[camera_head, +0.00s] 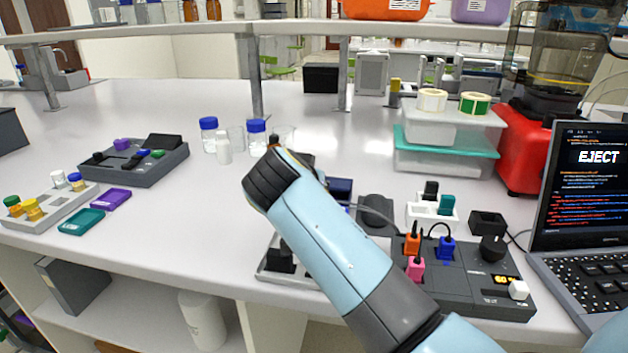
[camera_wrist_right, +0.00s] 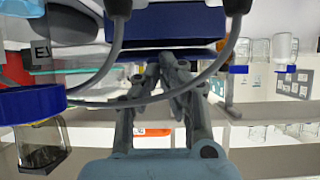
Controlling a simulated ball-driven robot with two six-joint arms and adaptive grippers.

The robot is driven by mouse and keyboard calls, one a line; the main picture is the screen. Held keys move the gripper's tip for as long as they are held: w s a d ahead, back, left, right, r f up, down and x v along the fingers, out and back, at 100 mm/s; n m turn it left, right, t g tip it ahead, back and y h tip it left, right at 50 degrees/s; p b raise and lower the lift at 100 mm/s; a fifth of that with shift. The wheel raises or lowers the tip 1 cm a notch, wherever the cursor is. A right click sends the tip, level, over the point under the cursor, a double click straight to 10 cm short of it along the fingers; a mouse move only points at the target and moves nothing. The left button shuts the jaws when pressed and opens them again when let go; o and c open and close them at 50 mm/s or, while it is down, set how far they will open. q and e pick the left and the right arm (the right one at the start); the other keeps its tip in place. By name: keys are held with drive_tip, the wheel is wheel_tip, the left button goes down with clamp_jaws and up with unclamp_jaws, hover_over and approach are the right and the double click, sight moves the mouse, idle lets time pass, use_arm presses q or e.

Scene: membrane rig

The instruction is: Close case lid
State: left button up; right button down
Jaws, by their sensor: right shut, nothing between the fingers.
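A dark blue box-like piece, which looks like the case (camera_head: 340,188), shows only partly behind my right arm in the head view. In the right wrist view a dark blue body (camera_wrist_right: 165,28) spans the top, with a thin blue edge below it. My right gripper (camera_wrist_right: 172,62) is shut and empty, its fingertips close under that blue edge; I cannot tell whether they touch it. In the head view my forearm hides this gripper. How far the lid is open is not clear. My left gripper is in neither view.
A grey control panel (camera_head: 460,275) with coloured plugs stands right of my arm, beside a laptop (camera_head: 585,190). Blue-capped bottles (camera_head: 209,135) stand behind the arm. Grey cables (camera_wrist_right: 190,85) cross in front of the fingers.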

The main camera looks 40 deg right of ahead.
drive_tip(key=shift+s+a+f, duration=0.1)
drive_tip(key=shift+f, duration=0.25)
